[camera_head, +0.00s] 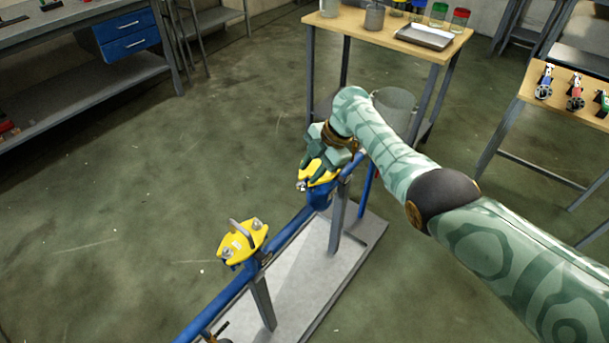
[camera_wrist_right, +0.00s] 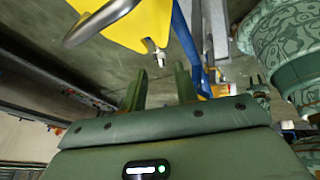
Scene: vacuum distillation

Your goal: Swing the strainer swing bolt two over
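A yellow strainer cover (camera_head: 322,179) sits on the blue pipe under my right gripper, partly hidden by it. A small silver swing bolt (camera_head: 301,187) shows at its left edge. My right gripper (camera_head: 312,172) is above this cover. In the right wrist view its two fingers (camera_wrist_right: 160,80) stand apart with nothing held between them. There the yellow cover (camera_wrist_right: 140,22) has a grey bar handle (camera_wrist_right: 103,22). A silver bolt (camera_wrist_right: 159,56) at its edge lies just beyond the fingertips, roughly in line with the gap. My left gripper is out of view.
A second yellow cover (camera_head: 238,243) with a handle and silver bolts sits nearer on the blue pipe (camera_head: 222,298). The posts stand on a grey base plate (camera_head: 300,285). A wooden table (camera_head: 340,22) with jars and a tray is behind. Floor on the left is clear.

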